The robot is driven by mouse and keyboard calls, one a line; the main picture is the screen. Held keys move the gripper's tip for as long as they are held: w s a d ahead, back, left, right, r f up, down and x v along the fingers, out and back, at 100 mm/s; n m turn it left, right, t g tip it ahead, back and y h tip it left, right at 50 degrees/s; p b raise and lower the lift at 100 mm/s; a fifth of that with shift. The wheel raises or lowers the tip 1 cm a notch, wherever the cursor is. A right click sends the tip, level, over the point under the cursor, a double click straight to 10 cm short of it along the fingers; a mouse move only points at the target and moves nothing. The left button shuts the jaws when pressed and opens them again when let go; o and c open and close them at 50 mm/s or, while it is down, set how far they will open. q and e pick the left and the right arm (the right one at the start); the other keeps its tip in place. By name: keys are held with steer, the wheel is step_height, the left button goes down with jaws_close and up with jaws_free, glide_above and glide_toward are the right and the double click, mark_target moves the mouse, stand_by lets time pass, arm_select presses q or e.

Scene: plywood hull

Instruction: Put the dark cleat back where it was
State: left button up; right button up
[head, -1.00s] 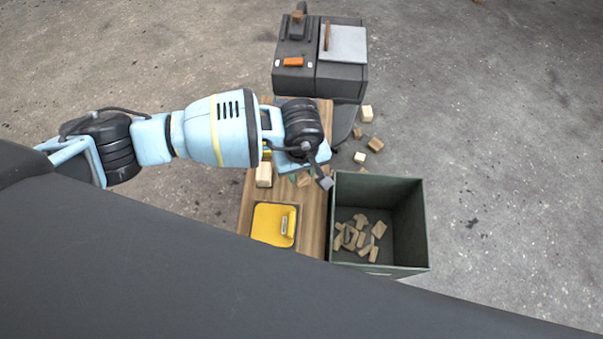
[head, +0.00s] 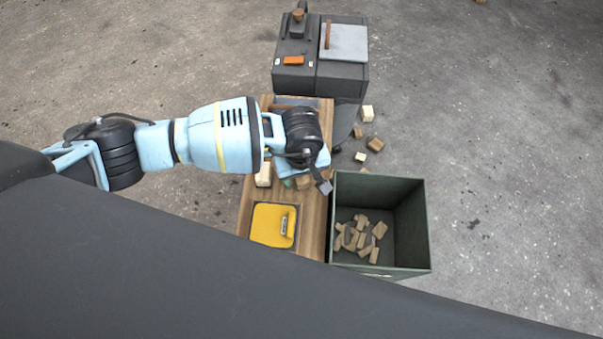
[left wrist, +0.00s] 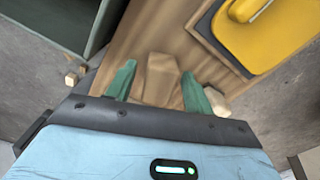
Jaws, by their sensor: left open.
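My left gripper (left wrist: 159,68) is open above the wooden bench, its two green fingers apart. A brown wooden block (left wrist: 158,84), darker than the pale block nearby, lies between the fingers in the left wrist view; it may be the dark cleat. Clear gaps show on both sides of it. In the head view this block (head: 304,183) shows only in part beside my left gripper (head: 293,182), whose wrist hides much of the bench. A pale block (head: 263,174) stands left of the gripper; it also shows behind the right-hand finger in the left wrist view (left wrist: 217,101). My right gripper is not in view.
A yellow piece with a handle (head: 266,224) lies in a dark-edged recess at the bench's near end. A deep green bin (head: 415,222) with several wood offcuts stands against the bench's right side. A dark grey machine (head: 341,78) stands beyond. Loose blocks (head: 375,144) lie right of the bench.

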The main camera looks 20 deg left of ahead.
arm_select(q)
steer(key=shift+r, duration=0.55)
step_height(320, 180, up, 11)
steer(key=p, duration=0.2)
steer(key=shift+r+p, duration=0.15)
steer(key=shift+p, duration=0.25)
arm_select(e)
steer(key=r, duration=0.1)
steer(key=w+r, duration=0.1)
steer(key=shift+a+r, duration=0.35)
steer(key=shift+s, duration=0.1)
